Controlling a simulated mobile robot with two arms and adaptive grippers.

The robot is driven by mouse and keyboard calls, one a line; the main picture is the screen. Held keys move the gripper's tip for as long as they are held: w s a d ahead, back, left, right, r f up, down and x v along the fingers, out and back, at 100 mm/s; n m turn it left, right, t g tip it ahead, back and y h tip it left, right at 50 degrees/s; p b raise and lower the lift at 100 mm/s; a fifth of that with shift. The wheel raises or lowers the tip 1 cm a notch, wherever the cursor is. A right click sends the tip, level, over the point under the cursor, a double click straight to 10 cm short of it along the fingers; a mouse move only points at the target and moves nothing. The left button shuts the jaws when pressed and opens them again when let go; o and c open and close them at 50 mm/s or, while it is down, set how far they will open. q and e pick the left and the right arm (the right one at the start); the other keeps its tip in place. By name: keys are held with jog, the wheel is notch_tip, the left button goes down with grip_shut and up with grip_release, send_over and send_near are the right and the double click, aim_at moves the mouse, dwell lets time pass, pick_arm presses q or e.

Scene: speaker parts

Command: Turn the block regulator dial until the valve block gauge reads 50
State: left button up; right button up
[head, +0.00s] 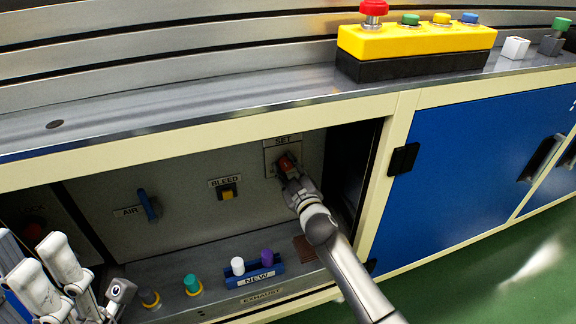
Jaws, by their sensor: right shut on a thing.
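The block regulator dial (286,163) is a red knob on a plate under the label SET, on the back panel of the open cabinet bay. My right gripper (289,172) reaches into the bay and is shut on the dial, covering part of it. My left gripper (45,262) is at the lower left corner, well away from the dial; its pale fingers stand apart with nothing between them. I cannot make out a valve block gauge or any reading in this view.
A blue AIR lever (148,205) and a yellow BLEED button (228,194) are on the panel left of the dial. A blue NEW rack (254,276) holds a white and a purple piece. A yellow button box (415,42) stands on the counter above. A blue door (470,150) is to the right.

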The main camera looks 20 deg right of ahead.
jog(key=o, duration=1)
jog(key=shift+o, duration=0.2)
jog(key=shift+s, duration=0.2)
jog(key=s, duration=1.1)
jog(key=shift+s+d, duration=0.15)
jog(key=shift+s, duration=0.15)
